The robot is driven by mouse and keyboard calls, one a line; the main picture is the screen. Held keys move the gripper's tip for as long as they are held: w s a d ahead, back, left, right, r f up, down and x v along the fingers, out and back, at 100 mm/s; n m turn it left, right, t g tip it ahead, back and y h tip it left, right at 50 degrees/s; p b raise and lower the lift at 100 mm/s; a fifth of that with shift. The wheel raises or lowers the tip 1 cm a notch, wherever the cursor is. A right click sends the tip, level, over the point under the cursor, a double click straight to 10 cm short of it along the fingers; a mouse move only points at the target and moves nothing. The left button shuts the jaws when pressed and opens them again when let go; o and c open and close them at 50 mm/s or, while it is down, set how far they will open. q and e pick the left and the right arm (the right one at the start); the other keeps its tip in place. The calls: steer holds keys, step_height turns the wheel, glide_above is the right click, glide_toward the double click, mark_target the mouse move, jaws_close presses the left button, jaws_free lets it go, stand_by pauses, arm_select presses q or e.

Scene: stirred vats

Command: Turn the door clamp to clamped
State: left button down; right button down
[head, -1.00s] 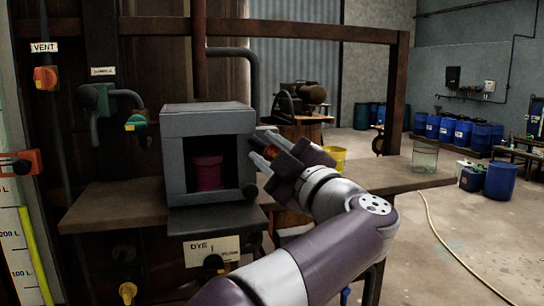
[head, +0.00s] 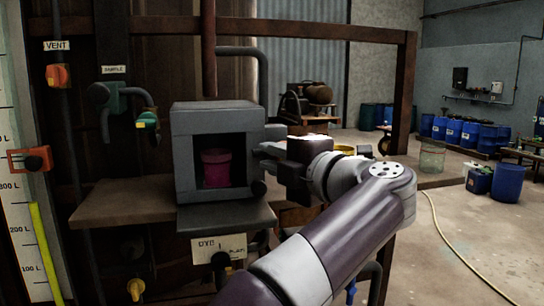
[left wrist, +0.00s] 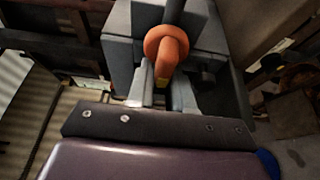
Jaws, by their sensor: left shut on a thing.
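The grey box (head: 212,118) stands on the shelf with its front open, and a magenta bucket (head: 216,168) sits inside. A dark grey flap (head: 226,216) lies level below the opening and looks like its door. My left gripper (head: 264,150) is at the box's right side. In the left wrist view, its two fingers (left wrist: 161,90) are shut on an orange handle (left wrist: 168,48), which I take to be the door clamp. In the head view the gripper hides the handle. My right gripper is not in view.
The wooden shelf (head: 110,203) extends left of the box. A valve with a green and yellow knob (head: 147,120) is on the left, below the sample label. The DYE 1 sign (head: 218,248) hangs below the flap. A yellow hose (head: 452,243) lies on the open floor at right.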

arm_select(q)
steer(key=shift+d, duration=0.1)
stand_by(0.4)
steer(key=c, duration=1.2)
jaws_free()
steer(key=shift+o, duration=0.5)
steer(key=shift+w+d+f, duration=0.1)
steer(key=shift+w+d, duration=0.2)
steer(key=shift+s+a, duration=0.15)
steer(key=shift+a, duration=0.05)
steer(key=shift+s+d, duration=0.15)
steer(key=shift+s, duration=0.05)
steer(key=b+v, duration=0.1)
steer(key=v, duration=1.1)
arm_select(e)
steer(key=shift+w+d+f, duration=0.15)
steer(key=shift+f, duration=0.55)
arm_select(q)
steer(key=shift+d, duration=0.1)
